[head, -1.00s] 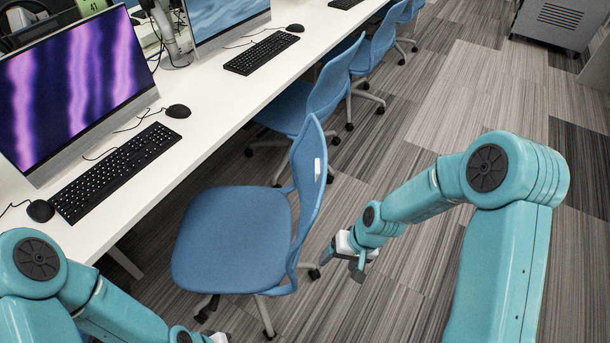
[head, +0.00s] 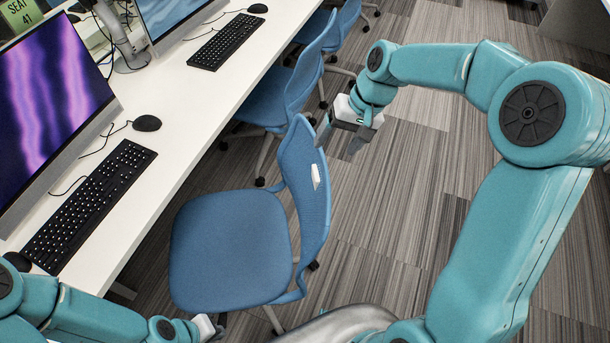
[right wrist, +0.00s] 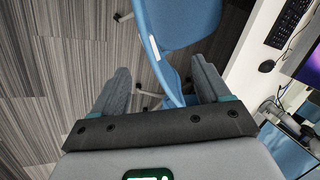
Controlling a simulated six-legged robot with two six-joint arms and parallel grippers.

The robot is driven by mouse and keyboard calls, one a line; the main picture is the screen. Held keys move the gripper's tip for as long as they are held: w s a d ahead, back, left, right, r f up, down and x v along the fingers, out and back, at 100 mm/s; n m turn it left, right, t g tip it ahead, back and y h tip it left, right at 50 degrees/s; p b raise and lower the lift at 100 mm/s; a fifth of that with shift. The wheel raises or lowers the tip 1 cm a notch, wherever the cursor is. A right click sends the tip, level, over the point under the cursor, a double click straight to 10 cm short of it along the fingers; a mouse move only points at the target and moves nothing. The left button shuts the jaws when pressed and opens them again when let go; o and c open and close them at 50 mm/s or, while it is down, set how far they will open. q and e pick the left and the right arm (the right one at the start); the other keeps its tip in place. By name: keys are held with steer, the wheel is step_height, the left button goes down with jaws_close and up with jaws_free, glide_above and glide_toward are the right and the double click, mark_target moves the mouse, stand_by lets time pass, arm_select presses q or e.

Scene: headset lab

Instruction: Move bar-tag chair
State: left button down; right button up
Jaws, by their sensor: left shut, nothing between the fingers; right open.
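The blue chair (head: 230,245) with a small white tag (head: 316,177) on its backrest stands beside the desk. Its seat faces the left of the head view. My right gripper (head: 341,137) is open near the top edge of that backrest. In the right wrist view, the backrest's thin edge (right wrist: 160,65) shows between the spread fingers of my right gripper (right wrist: 162,82); I cannot tell if they touch it. My left gripper (head: 218,329) is shut and empty, low in front of the seat's near edge. The tag's print is too small to read.
A white desk (head: 185,105) with keyboards, mice and monitors runs along the left. More blue chairs (head: 285,90) stand along it farther back. The striped carpet (head: 400,190) right of the tagged chair is open floor.

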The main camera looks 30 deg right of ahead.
mark_target(312, 181)
steer(key=x, duration=1)
steer(key=p+x, duration=0.1)
steer(key=x, duration=0.5)
steer(key=shift+s, duration=0.3)
jaws_close()
